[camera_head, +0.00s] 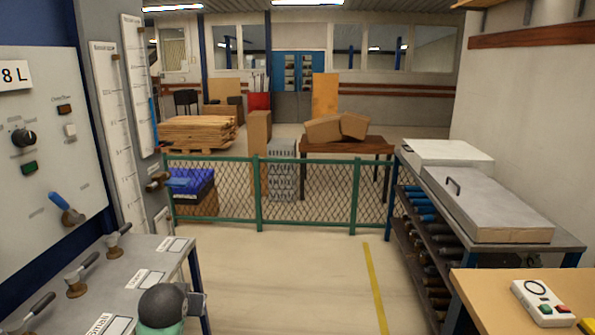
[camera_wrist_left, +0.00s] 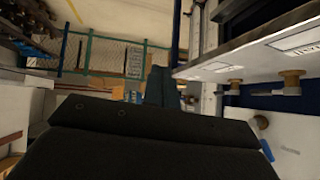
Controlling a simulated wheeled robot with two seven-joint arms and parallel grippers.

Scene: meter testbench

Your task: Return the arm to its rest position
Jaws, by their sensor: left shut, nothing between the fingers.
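My left gripper (camera_wrist_left: 157,86) shows in the left wrist view as a dark narrow shape past a broad black body that fills the lower middle. It is shut, with nothing seen between its fingers. In the head view a dark rounded part with pale green below it stands at the bottom edge, in front of the grey bench (camera_head: 160,250). I cannot tell for sure whether it is part of my left arm. My right gripper is in neither view.
Brass valves with dark handles (camera_head: 75,283) stand on the bench, left, beside a control panel (camera_head: 45,150). A green mesh fence (camera_head: 310,195) crosses the back. A shelf rack (camera_head: 425,230) and a wooden table with a white button box (camera_head: 545,303) stand right. The middle floor is clear.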

